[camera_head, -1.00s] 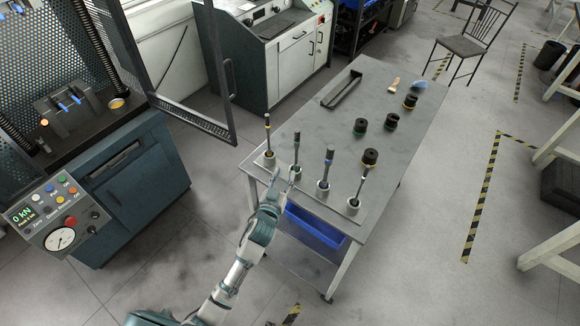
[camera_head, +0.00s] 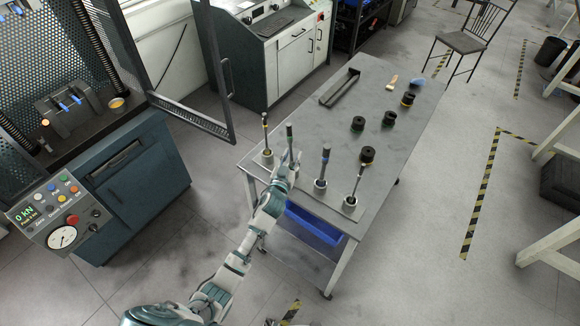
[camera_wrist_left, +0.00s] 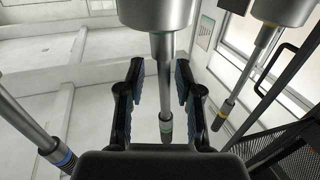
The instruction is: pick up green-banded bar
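The green-banded bar (camera_head: 289,135) stands upright in its round holder at the table's near left edge. Its lower part is hidden behind my left gripper (camera_head: 287,168). In the left wrist view, the green-banded bar (camera_wrist_left: 165,90) runs between the two spread fingers of my left gripper (camera_wrist_left: 160,72), with a gap showing on both sides. The fingers look open and apart from it. A yellow-banded bar (camera_head: 265,132) stands to its left, a blue-banded bar (camera_head: 324,165) to its right. My right gripper is not in view.
Another bar (camera_head: 357,184) stands farther right in the row. Black cylindrical pieces (camera_head: 367,155) and a dark tray (camera_head: 340,88) lie on the grey table (camera_head: 330,125). A blue bin (camera_head: 315,228) is below. A testing machine with a mesh door (camera_head: 200,118) stands at left.

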